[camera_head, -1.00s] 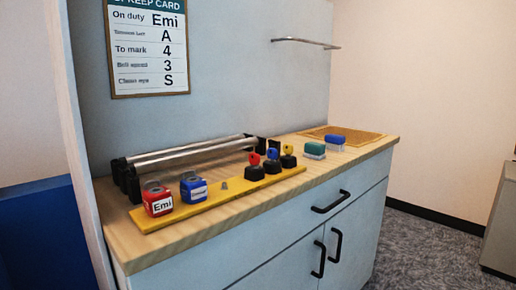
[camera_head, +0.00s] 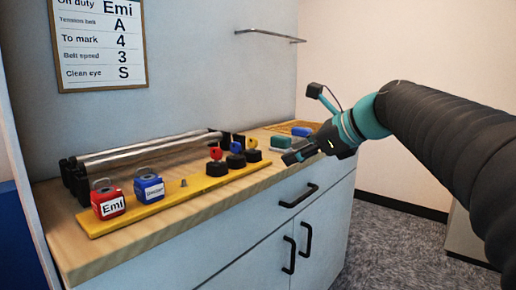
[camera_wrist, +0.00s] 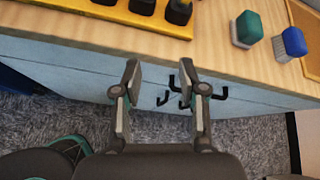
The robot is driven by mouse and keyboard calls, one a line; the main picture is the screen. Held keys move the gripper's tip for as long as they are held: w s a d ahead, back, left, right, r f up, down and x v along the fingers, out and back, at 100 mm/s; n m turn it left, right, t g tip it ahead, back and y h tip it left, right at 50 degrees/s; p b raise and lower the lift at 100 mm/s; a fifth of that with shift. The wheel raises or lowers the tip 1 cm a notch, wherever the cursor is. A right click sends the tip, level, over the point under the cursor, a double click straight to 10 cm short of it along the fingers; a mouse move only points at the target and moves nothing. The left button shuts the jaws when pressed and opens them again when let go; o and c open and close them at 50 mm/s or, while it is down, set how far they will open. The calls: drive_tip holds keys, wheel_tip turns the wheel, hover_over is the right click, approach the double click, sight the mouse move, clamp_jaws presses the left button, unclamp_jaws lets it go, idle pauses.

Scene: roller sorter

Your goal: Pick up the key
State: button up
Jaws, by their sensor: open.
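I cannot tell which is the task's key. In the wrist view only the holders (camera_wrist: 142,6) show, at the top edge. My gripper (camera_wrist: 160,72) is open and empty, in front of the counter's front edge and right of the holders in the head view (camera_head: 290,157).
A red padlock-like block marked Emi (camera_head: 109,204) and a blue one (camera_head: 149,188) stand on the strip's left end. Metal rollers (camera_head: 150,148) lie behind. Green (camera_wrist: 249,28) and blue (camera_wrist: 292,42) brushes stand to the right. Handles (camera_head: 298,196) stick out from the cabinet front.

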sight(257, 139)
drive_tip(key=w+r+m+y, duration=0.2)
drive_tip(key=w+r+m, duration=0.1)
drive_tip(key=w+r, duration=0.1)
drive_tip(key=x, duration=1.4)
drive_tip(key=shift+w+r+b, duration=0.2)
drive_tip(key=shift+r+b, duration=0.1)
drive_tip(key=shift+b, duration=0.1)
drive_tip(key=shift+d, duration=0.1)
clamp_jaws()
